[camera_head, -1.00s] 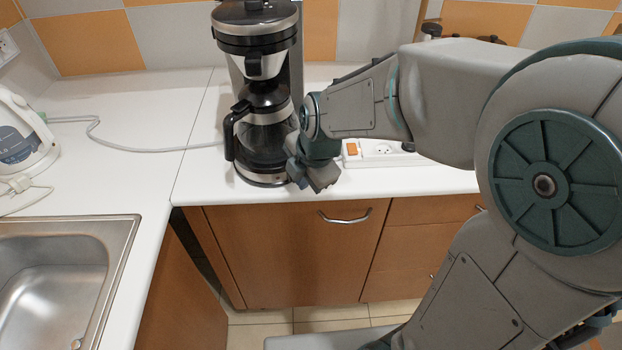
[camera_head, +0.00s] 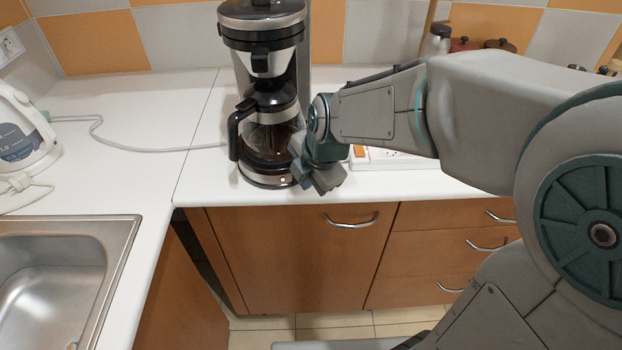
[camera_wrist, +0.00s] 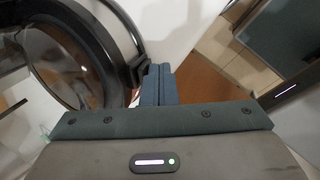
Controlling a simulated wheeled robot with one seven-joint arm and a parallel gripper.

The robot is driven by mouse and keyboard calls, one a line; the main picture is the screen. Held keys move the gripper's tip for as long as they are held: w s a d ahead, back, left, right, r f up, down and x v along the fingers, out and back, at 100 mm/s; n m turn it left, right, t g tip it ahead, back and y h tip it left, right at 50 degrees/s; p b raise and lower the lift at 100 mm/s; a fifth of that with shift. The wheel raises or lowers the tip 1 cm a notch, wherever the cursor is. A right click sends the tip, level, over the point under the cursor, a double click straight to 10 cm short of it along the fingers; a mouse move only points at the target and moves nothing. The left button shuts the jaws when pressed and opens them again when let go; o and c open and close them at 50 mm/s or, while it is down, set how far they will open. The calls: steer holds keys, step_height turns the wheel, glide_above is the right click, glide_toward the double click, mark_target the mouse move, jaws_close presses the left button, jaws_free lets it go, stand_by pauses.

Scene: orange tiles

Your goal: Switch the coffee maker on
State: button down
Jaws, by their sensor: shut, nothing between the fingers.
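The coffee maker (camera_head: 264,25) stands upright on the white counter, black and silver, with a glass carafe (camera_head: 268,135) on its base. In the wrist view my gripper's fingers (camera_wrist: 158,85) are shut together and empty, and the carafe (camera_wrist: 75,60) fills the upper left. My wrist hides part of the machine's right side.
A white power strip (camera_head: 385,160) with an orange switch lies behind my wrist. A white kettle (camera_head: 22,135) and a steel sink (camera_head: 65,270) are at the left. Several pots stand at the back right. The counter left of the coffee maker is mostly clear.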

steer(key=shift+r+p, duration=0.35)
steer(key=shift+r, duration=0.45)
steer(key=shift+d, duration=0.1)
steer(key=shift+s+d, duration=0.2)
steer(key=s+d+f+v, duration=0.1)
steer(key=s+v, duration=0.1)
steer(key=v, duration=0.9)
steer(key=shift+r, duration=0.35)
steer(key=shift+d, duration=0.1)
